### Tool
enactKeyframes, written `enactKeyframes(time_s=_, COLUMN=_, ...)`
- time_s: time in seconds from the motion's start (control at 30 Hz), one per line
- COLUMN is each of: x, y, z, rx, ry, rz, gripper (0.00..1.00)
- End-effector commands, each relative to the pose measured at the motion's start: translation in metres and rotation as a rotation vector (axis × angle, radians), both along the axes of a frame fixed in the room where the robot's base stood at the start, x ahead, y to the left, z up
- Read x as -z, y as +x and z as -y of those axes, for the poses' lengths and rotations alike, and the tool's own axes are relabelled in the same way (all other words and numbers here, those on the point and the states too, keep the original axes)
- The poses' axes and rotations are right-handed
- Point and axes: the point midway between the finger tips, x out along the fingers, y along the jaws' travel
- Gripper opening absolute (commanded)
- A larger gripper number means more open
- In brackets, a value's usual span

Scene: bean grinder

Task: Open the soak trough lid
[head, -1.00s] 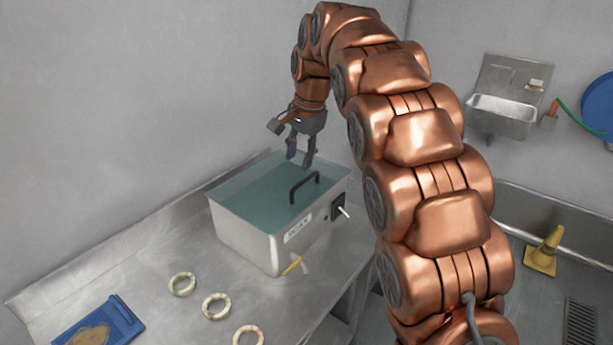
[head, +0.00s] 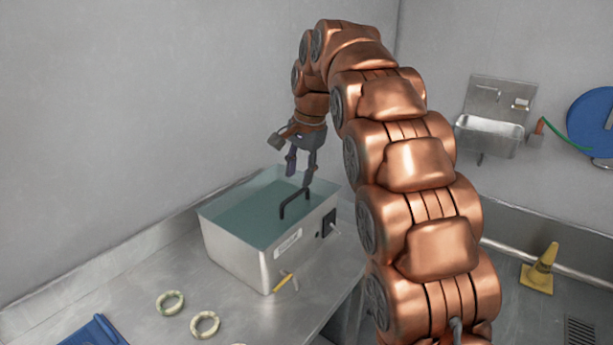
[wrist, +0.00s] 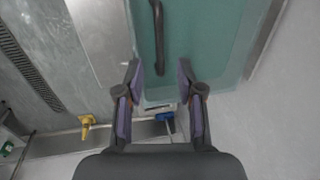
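The soak trough (head: 245,248) is a metal box on the steel table, with a label and a dark switch panel on its front. Its translucent teal lid (head: 245,212) lies flat across the top, closed. The black bar handle (head: 283,208) stands on the lid near the front edge. My gripper (head: 300,178) points down above the lid, just behind and over the handle, fingers apart and empty. In the wrist view, the handle (wrist: 158,38) lies ahead of the gap between the open fingertips (wrist: 160,75). Contact with the lid cannot be told.
Stone-like rings (head: 205,324) and a blue tray (head: 95,332) are on the table left of the trough. A yellow tool (head: 283,284) is at the trough's front. A sink (head: 490,135), a hose reel (head: 592,120) and a yellow cone (head: 541,270) are at right.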

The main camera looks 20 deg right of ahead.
Motion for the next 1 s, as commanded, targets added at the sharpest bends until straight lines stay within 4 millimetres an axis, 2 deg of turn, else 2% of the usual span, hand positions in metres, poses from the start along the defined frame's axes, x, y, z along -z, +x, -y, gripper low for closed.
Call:
enactKeyframes(time_s=0.2, x=-0.017, y=-0.002, z=0.002, rx=-0.001, ry=-0.001, rz=0.003, gripper=0.37)
enactKeyframes(time_s=0.53, x=-0.031, y=-0.005, z=0.003, rx=-0.002, ry=-0.001, rz=0.001, gripper=0.37)
enactKeyframes(time_s=1.0, x=-0.027, y=-0.031, z=0.000, rx=-0.061, ry=-0.016, rz=-0.019, gripper=0.37)
